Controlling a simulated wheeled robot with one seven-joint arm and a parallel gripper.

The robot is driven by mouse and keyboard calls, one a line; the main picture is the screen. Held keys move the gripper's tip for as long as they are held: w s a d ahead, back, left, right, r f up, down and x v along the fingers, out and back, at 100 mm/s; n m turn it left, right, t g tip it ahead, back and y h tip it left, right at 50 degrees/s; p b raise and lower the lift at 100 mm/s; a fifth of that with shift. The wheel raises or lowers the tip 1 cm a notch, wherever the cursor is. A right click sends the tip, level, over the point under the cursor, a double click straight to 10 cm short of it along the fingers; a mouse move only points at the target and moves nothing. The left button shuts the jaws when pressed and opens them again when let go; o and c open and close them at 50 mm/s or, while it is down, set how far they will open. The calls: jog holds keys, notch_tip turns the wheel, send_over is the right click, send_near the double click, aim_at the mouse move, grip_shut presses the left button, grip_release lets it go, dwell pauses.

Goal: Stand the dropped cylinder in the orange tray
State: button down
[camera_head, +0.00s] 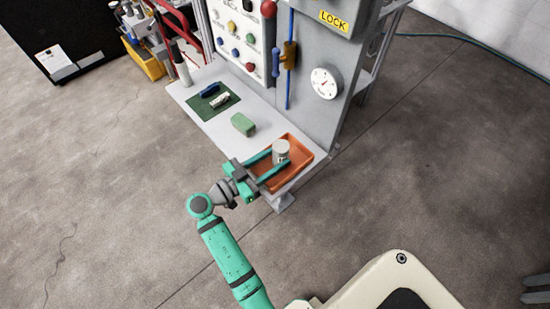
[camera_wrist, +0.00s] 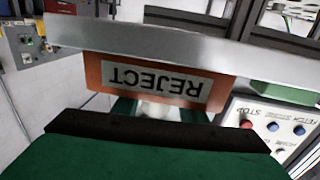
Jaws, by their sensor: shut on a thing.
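The pale grey cylinder (camera_head: 281,148) looks upright in the head view, within the outline of the orange tray (camera_head: 302,146). My gripper (camera_head: 280,158) reaches over the tray's near side and is shut on the cylinder, one teal finger on each side. Whether the cylinder's base touches the tray floor is hidden. In the wrist view the tray (camera_wrist: 92,72) shows its wall with an upside-down REJECT label. A small pale part of the cylinder (camera_wrist: 157,109) shows between my fingers there; the rest is hidden behind my gripper.
The tray sits at the near end of a light grey shelf (camera_head: 213,128). A green block (camera_head: 243,125) and a dark green mat (camera_head: 201,110) with small items lie farther along. A grey panel with a gauge (camera_head: 325,83) rises behind the tray. Floor to the right is clear.

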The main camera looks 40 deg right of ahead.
jog(key=shift+f, duration=0.3)
jog(key=shift+s+f, duration=0.1)
jog(key=shift+f, duration=0.35)
jog(key=c, duration=1.1)
grip_release()
jog(key=shift+f, duration=0.1)
jog(key=shift+r, duration=0.6)
jog(key=a, duration=1.2)
jog(key=shift+w+r, duration=0.2)
jog(key=shift+r, duration=0.05)
